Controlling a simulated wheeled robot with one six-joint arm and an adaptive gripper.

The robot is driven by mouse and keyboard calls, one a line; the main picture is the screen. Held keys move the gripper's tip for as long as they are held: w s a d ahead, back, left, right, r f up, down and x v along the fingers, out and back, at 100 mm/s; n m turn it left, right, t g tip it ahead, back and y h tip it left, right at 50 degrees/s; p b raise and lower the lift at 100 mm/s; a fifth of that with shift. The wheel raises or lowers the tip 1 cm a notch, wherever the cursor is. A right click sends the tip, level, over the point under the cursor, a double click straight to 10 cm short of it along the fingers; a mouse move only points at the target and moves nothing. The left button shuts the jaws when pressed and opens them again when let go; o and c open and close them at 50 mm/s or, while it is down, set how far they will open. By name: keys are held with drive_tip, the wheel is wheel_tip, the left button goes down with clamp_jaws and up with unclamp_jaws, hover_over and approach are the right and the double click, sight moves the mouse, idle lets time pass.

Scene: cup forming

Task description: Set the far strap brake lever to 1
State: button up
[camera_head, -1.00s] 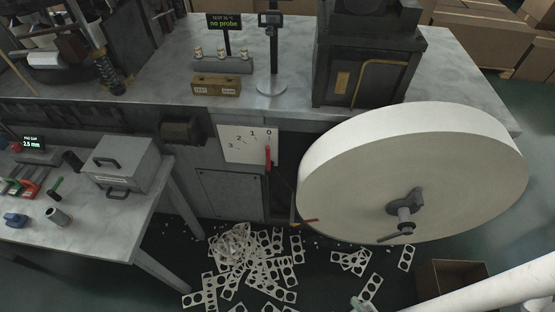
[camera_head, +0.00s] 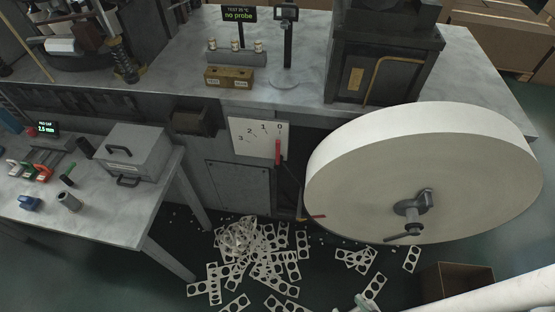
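The strap brake lever (camera_head: 278,153) has a red handle and stands nearly upright in front of a white scale plate (camera_head: 259,139) marked 3, 2, 1, 0. Its tip is at the 0 mark, at the right end of the plate. A thin dark link runs from the lever toward the big white paper reel (camera_head: 400,185). An orange-red bar (camera_head: 312,216) shows low by the reel's left edge. Only this one scaled lever is visible. My gripper is not clearly in view; a white part of my arm crosses the lower right corner.
A grey side table (camera_head: 100,215) with a metal box (camera_head: 137,152) stands at left. Punched paper scraps (camera_head: 255,255) lie on the floor below the lever. An open cardboard box (camera_head: 455,282) stands at lower right. The reel blocks the space right of the lever.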

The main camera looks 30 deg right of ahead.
drive_tip(key=shift+f, duration=0.1)
drive_tip(key=shift+c, duration=0.4)
drive_tip(key=m+g+h, duration=0.3)
drive_tip(key=m+h, duration=0.7)
drive_tip(key=h, duration=0.3)
approach(277, 151)
drive_tip(key=shift+n, duration=0.3)
drive_tip(key=x, duration=1)
drive_tip(key=shift+w+d, duration=0.3)
clamp_jaws()
